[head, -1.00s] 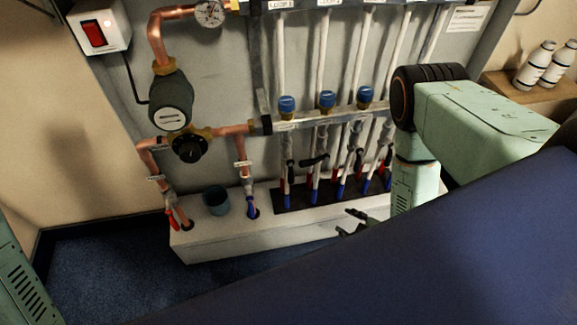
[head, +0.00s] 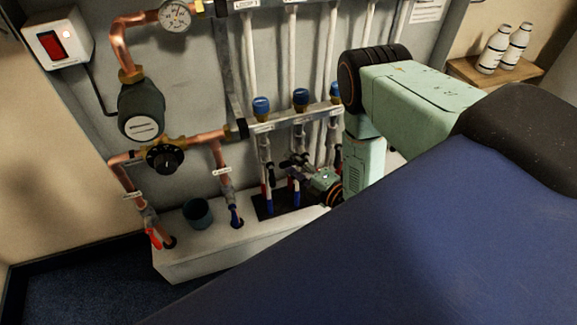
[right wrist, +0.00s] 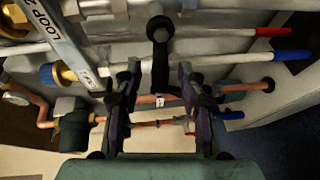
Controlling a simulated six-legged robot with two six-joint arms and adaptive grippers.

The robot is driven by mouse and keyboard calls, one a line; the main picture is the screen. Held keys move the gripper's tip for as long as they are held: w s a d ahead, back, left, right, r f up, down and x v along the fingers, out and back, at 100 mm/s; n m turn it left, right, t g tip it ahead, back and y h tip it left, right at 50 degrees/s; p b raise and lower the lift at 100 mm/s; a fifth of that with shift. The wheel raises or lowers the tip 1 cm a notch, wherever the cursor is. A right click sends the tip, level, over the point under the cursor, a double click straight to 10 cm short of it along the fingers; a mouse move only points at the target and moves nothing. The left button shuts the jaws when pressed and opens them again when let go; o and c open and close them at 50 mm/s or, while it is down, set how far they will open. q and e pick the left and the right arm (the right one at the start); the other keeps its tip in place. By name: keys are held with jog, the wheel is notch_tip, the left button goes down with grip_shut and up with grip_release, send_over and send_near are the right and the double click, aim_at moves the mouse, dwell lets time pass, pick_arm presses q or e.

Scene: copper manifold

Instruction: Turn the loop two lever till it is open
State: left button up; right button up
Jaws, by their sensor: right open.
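The loop two lever (right wrist: 160,68) is black with a round end. In the right wrist view it lies crosswise to its white pipe, between the two fingers of my right gripper (right wrist: 159,76). The fingers are apart with a gap on each side of the lever. A "LOOP 2" label (right wrist: 48,28) is at the upper left of that view. In the head view my right gripper (head: 297,162) is in among the lower pipes below the blue-capped manifold bar (head: 293,120), and it partly hides the lever. My left gripper is out of view.
Other loop pipes with red and blue ends (head: 268,200) stand close on both sides. Copper pipes, a dark pump (head: 141,110) and a small dark cup (head: 197,212) on the white ledge (head: 190,262) are to the left. Two bottles (head: 492,50) stand on a shelf at right.

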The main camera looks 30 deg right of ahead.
jog(key=shift+x, duration=0.75)
jog(key=shift+w+a, duration=0.1)
jog(key=shift+w, duration=0.05)
jog(key=shift+c, duration=0.2)
grip_shut()
